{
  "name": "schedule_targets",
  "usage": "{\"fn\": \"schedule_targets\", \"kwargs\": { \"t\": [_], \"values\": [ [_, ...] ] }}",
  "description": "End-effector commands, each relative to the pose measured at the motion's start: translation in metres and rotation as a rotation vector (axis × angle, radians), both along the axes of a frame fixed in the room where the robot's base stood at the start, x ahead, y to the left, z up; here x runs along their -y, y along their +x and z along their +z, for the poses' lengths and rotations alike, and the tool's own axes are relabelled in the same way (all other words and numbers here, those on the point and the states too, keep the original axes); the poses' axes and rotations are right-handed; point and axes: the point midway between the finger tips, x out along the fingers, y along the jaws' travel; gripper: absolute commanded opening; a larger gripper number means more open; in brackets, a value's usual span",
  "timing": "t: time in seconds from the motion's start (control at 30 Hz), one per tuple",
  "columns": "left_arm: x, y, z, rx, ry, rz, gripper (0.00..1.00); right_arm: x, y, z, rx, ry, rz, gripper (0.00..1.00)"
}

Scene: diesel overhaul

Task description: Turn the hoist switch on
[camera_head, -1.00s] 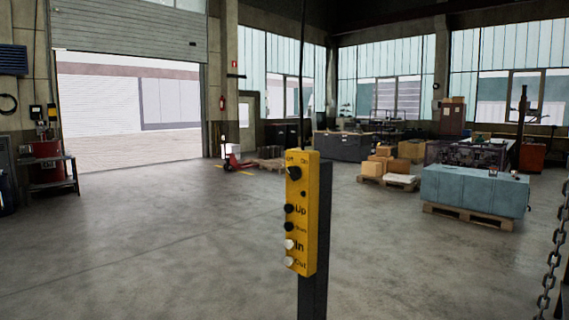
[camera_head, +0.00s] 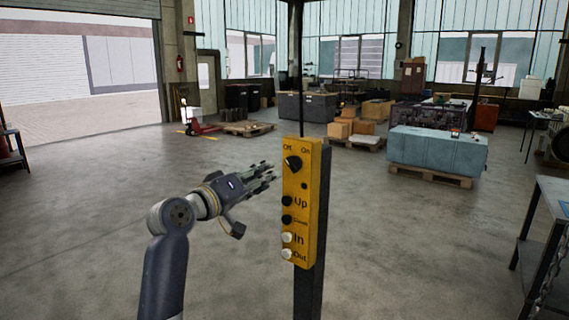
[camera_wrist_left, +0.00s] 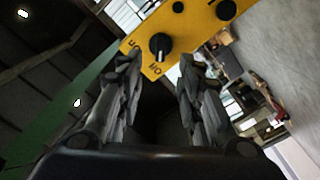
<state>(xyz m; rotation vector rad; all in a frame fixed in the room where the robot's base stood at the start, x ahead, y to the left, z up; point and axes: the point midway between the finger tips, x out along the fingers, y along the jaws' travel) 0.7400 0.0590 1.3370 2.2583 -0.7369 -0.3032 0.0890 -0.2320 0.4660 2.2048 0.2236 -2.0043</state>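The yellow hoist control box (camera_head: 303,205) stands on a dark post in the middle of the head view. Its black rotary switch (camera_head: 292,162) sits at the top, under the Off and On labels. In the left wrist view the switch (camera_wrist_left: 160,46) shows beyond my fingertips, and its pale mark appears turned towards Off. My left gripper (camera_head: 270,174) is left of the box, close to switch height and apart from it. In the left wrist view its fingers (camera_wrist_left: 160,66) are spread with nothing between them. My right gripper is not in view.
Below the switch are black Up and Down buttons and white In and Out buttons (camera_head: 287,246). A metal table (camera_head: 548,225) stands at the right edge. A blue-covered block (camera_head: 437,150) on a pallet is farther back. The floor around the post is clear.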

Motion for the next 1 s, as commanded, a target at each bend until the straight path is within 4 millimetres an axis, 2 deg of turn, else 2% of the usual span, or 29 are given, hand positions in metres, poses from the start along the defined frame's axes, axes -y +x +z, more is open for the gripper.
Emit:
{"fn": "schedule_targets", "kwargs": {
  "t": [0.27, 0.6, 1.0],
  "values": [
    [0.025, 0.033, 0.002, -0.003, 0.001, -0.001, 0.33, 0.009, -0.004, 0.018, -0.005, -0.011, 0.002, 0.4],
    [0.047, 0.065, 0.001, -0.002, 0.0, 0.001, 0.33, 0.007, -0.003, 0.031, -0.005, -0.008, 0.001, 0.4],
    [0.056, 0.077, -0.001, -0.001, 0.002, 0.001, 0.33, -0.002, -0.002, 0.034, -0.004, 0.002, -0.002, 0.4]
  ]
}}
